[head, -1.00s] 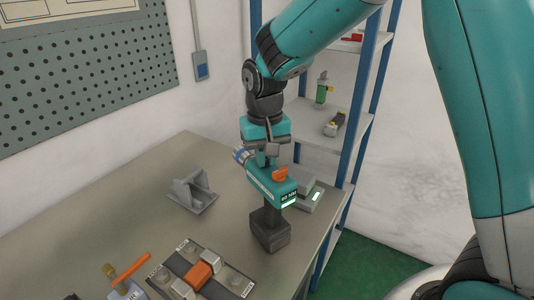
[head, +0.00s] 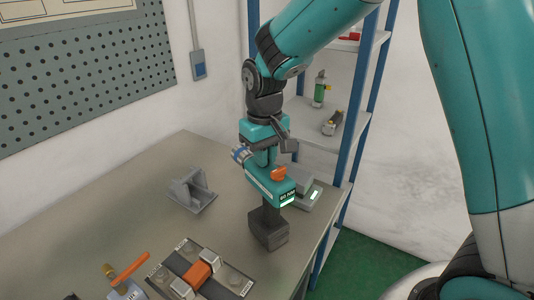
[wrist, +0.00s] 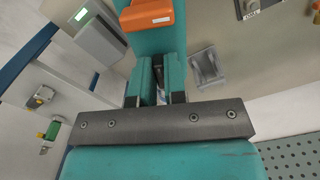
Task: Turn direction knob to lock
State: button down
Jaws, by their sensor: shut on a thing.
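A teal power tool (head: 266,187) stands near the table's right edge on a dark base (head: 268,229). My gripper (head: 265,152) is over the tool's upper body, behind the knob. It is shut on the power tool, though the contact is partly hidden. In the wrist view my fingers appear apart from the knob. I cannot read the knob's marking.
A grey bracket (head: 192,189) lies left of the tool. A fixture with an orange block (head: 200,273) and an orange-handled valve (head: 130,266) are at the front. A grey device with a lit screen (head: 313,193) is just right. A blue-framed shelf (head: 352,110) stands behind.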

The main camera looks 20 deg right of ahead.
jog(key=c, duration=1.2)
grip_release()
jog(key=shift+o, duration=0.2)
notch_tip(320, 180, up, 18)
jog(key=b, duration=0.2)
jog(key=shift+f, duration=0.25)
jog(key=s+a+f+n+y, duration=0.2)
jog(key=s+f, duration=0.3)
jog(key=s, duration=0.7)
jog(key=s+a+f+n+y, duration=0.2)
jog(key=s+f, duration=0.3)
jog(key=s, duration=0.7)
jog(key=shift+a+f+b, duration=0.15)
jog(key=shift+f+b, duration=0.1)
jog(key=shift+b, duration=0.1)
